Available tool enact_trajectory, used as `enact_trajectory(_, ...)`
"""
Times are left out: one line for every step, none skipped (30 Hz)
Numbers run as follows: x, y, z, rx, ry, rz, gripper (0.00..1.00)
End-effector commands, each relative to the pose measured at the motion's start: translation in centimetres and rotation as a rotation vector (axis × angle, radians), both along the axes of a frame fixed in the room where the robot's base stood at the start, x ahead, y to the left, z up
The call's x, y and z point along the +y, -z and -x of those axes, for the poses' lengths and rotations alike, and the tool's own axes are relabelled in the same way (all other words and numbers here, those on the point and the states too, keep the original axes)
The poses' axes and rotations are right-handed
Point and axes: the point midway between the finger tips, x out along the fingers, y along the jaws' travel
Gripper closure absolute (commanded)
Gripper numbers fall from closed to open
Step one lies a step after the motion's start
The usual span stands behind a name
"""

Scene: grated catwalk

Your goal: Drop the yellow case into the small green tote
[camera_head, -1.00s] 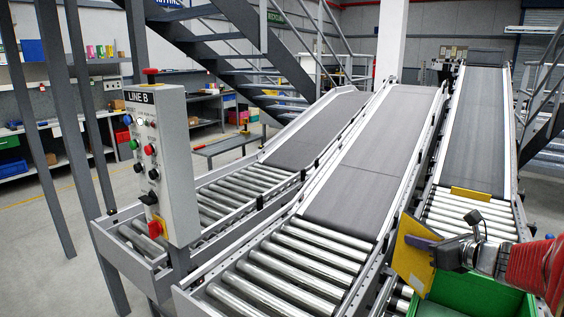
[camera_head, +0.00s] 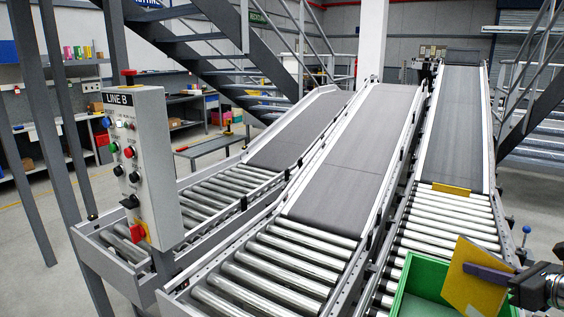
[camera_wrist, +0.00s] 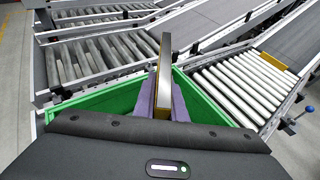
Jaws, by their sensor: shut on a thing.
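The yellow case (camera_head: 470,287) is a flat slab held upright by my gripper (camera_head: 488,273). In the wrist view the case (camera_wrist: 163,72) shows nearly edge-on between the purple fingers (camera_wrist: 163,102), which are shut on it. The small green tote (camera_head: 420,272) is open-topped and at the lower right of the head view, cut off by the bottom edge. The case overlaps its right part in that view. In the wrist view the tote's green walls (camera_wrist: 105,103) spread on both sides below the case. The tote's floor is mostly hidden by my gripper.
Roller conveyors with grey belts (camera_head: 345,140) run behind and left of the tote. A yellow strip (camera_head: 452,189) crosses the right conveyor. A LINE B control box (camera_head: 143,165) stands at left. A blue-knobbed lever (camera_head: 525,232) is right of the rollers.

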Motion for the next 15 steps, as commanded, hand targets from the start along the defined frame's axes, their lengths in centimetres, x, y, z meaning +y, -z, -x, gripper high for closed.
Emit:
enact_trajectory(-0.05, -0.01, 0.07, 0.0, 0.0, 0.0, 1.0)
enact_trajectory(-0.04, -0.01, 0.07, 0.0, 0.0, 0.0, 1.0)
enact_trajectory(-0.04, -0.02, 0.06, 0.0, 0.0, 0.001, 1.0)
enact_trajectory(-0.03, -0.01, 0.05, 0.0, 0.0, 0.0, 1.0)
enact_trajectory(-0.02, -0.02, 0.04, 0.0, 0.0, 0.001, 1.0)
enact_trajectory(-0.02, -0.02, 0.04, 0.0, 0.0, 0.001, 1.0)
enact_trajectory(-0.02, -0.02, 0.03, 0.0, 0.0, 0.001, 1.0)
enact_trajectory(-0.02, 0.0, 0.03, 0.0, 0.0, 0.001, 1.0)
enact_trajectory(-0.02, 0.02, 0.03, 0.0, 0.0, 0.0, 1.0)
enact_trajectory(-0.01, 0.06, 0.02, 0.0, 0.0, 0.0, 1.0)
enact_trajectory(0.0, 0.11, 0.01, 0.0, 0.0, 0.0, 1.0)
enact_trajectory(-0.01, 0.23, 0.02, 0.0, 0.0, 0.0, 1.0)
enact_trajectory(0.0, 0.35, 0.01, 0.0, 0.0, -0.001, 1.0)
enact_trajectory(0.01, 0.49, 0.01, 0.0, -0.001, -0.001, 1.0)
enact_trajectory(0.01, 0.72, 0.01, 0.001, -0.001, -0.001, 1.0)
